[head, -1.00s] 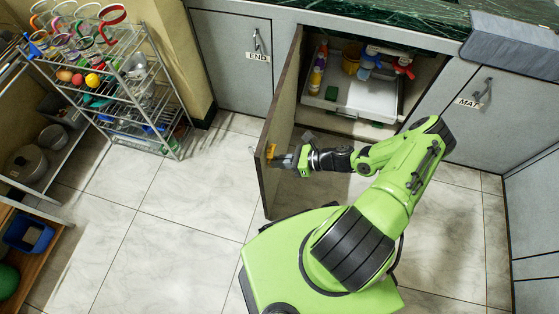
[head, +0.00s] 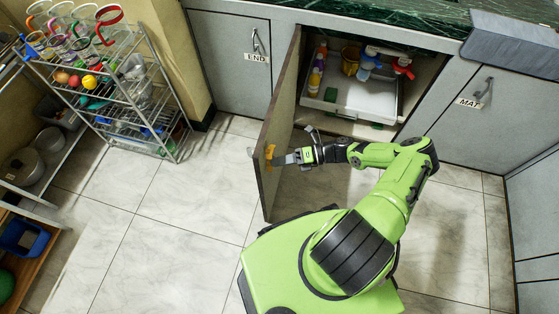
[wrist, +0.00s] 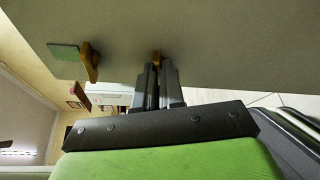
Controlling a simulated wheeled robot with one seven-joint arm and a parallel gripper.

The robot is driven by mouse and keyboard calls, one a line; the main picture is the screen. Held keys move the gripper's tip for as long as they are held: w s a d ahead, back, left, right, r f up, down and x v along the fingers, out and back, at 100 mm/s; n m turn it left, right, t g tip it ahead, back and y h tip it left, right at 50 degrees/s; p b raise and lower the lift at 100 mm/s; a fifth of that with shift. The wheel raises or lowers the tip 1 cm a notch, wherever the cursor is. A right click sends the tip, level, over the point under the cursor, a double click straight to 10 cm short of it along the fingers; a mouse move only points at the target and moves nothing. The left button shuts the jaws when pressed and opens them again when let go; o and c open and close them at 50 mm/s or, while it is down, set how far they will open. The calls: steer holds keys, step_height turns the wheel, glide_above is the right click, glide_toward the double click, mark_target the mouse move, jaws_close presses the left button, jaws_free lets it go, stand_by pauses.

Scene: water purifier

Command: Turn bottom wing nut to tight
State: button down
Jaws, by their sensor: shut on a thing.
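The open cabinet door (head: 283,125) carries two orange-brown wing nuts on its inner face. In the wrist view the upper wing nut (wrist: 92,62) stands apart from my gripper, beside a small green plate (wrist: 63,52). The bottom wing nut (wrist: 157,57) sits between the tips of my gripper (wrist: 158,72), which is shut on it and hides most of it. In the head view my gripper (head: 288,158) meets the door near its free edge. Orange (head: 270,152) shows there at the fingertips. The nut's exact angle is hard to tell.
Behind the door, the open cabinet holds a white tray (head: 350,98), bottles (head: 317,72) and a yellow cup (head: 350,60). A wire rack (head: 120,85) with mugs and fruit stands at the left. The tiled floor (head: 185,205) between rack and door is clear.

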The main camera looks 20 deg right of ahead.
steer(key=shift+w+f+m+y, duration=0.15)
steer(key=shift+m+y, duration=0.3)
steer(key=shift+m, duration=0.5)
steer(key=shift+s+f+m+y, duration=0.1)
steer(key=shift+m+y, duration=0.35)
steer(key=shift+m, duration=0.5)
steer(key=c, duration=1.2)
jaws_free()
steer(key=shift+c, duration=0.2)
steer(key=v, duration=1.5)
steer(key=shift+d, duration=0.4)
